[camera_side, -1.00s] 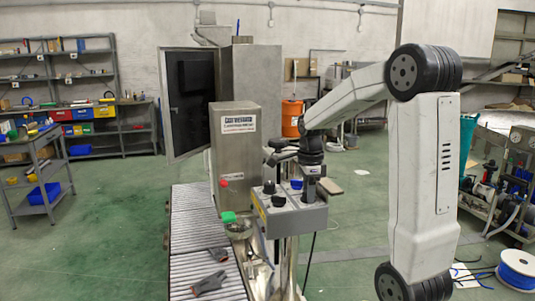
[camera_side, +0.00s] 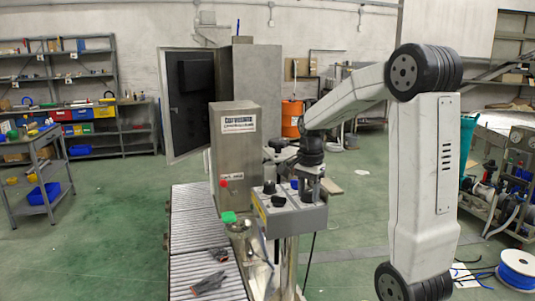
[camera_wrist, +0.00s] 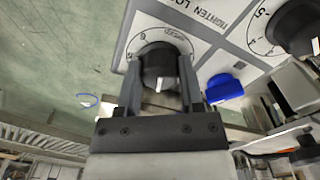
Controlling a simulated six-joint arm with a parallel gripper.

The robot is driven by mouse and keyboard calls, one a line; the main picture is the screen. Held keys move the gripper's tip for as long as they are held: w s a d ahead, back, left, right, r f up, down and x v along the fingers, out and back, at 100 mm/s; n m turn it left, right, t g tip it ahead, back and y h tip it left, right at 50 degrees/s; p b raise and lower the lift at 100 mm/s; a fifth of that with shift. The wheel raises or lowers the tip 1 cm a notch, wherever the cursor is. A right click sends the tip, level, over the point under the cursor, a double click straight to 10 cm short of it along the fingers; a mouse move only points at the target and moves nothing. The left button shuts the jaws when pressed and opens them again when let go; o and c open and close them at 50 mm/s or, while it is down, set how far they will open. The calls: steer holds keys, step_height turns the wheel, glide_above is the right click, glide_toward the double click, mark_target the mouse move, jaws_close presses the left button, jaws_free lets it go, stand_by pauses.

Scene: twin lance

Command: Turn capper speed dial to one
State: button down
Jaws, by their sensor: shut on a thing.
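The capper speed dial (camera_wrist: 158,58) is a round black knob on a white scale marked SPEED, at the top centre of the wrist view. My gripper (camera_wrist: 160,76) has one finger on each side of it and is shut on it. The fingers and the knob itself cover part of the scale, so I cannot read the setting surely. In the side view my gripper (camera_side: 307,192) points down onto the right part of the grey control box (camera_side: 290,217), and the held dial is hard to make out there.
A blue knob (camera_wrist: 224,88) sits close to the right finger in the wrist view. Another black dial (camera_wrist: 297,28) with its own scale is at the upper right. The roller conveyor (camera_side: 192,230) and a metal cabinet (camera_side: 232,150) stand left of the box.

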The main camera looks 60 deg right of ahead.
steer(key=n, duration=0.5)
steer(key=shift+n, duration=0.3)
steer(key=n, duration=0.5)
steer(key=shift+n, duration=0.3)
steer(key=n, duration=1)
steer(key=shift+n, duration=0.3)
steer(key=shift+c, duration=1.1)
jaws_free()
steer(key=shift+r, duration=0.1)
